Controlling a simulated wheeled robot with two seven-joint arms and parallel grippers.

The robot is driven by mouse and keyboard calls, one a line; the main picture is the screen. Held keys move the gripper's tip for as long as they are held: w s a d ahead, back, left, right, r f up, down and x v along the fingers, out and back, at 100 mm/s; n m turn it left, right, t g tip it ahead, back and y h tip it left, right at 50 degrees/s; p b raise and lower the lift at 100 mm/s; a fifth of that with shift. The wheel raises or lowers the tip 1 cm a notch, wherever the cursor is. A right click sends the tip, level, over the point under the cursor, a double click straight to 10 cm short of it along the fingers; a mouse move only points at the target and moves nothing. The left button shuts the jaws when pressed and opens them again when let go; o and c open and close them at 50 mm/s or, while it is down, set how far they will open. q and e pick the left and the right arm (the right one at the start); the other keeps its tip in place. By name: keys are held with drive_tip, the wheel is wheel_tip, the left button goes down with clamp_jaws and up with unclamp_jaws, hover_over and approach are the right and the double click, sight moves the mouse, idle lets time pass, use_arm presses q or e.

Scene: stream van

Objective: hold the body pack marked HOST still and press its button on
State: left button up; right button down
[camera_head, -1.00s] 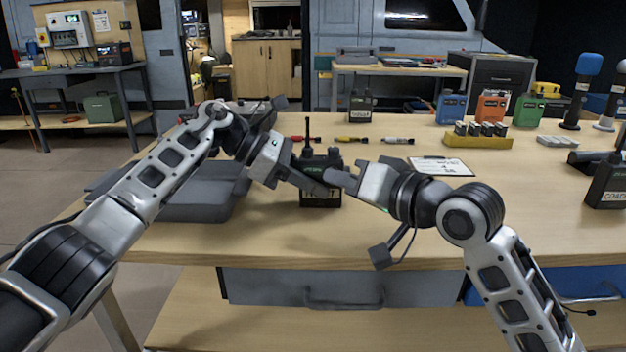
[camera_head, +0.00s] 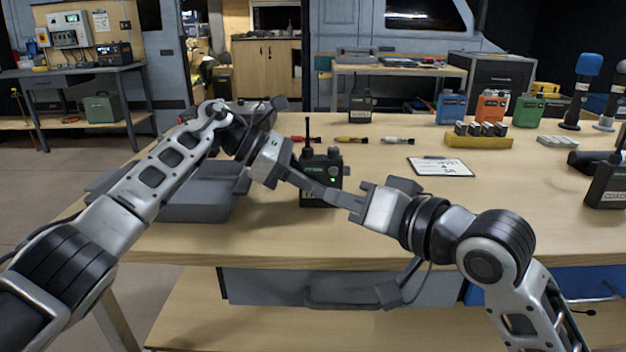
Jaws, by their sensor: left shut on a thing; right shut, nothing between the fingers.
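The black body pack (camera_head: 320,164) stands upright on the wooden table in the middle of the head view, its antenna pointing up. A small green light shows on its front. Its front label is mostly hidden behind the grippers, so its marking cannot be read now. My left gripper (camera_head: 306,184) reaches in from the left and is shut on this pack. My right gripper (camera_head: 340,199) is shut and empty in front of the pack's lower right. I cannot tell whether it touches the pack.
A dark grey case (camera_head: 205,200) lies left of the pack. Another pack (camera_head: 361,107) stands behind, and a pack marked COACH (camera_head: 607,185) stands at the right edge. A clipboard (camera_head: 441,167) and coloured packs (camera_head: 491,107) are on the right. The table's front right is clear.

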drive_tip(key=shift+s, duration=0.45)
use_arm(q)
drive_tip(key=o, duration=1.1)
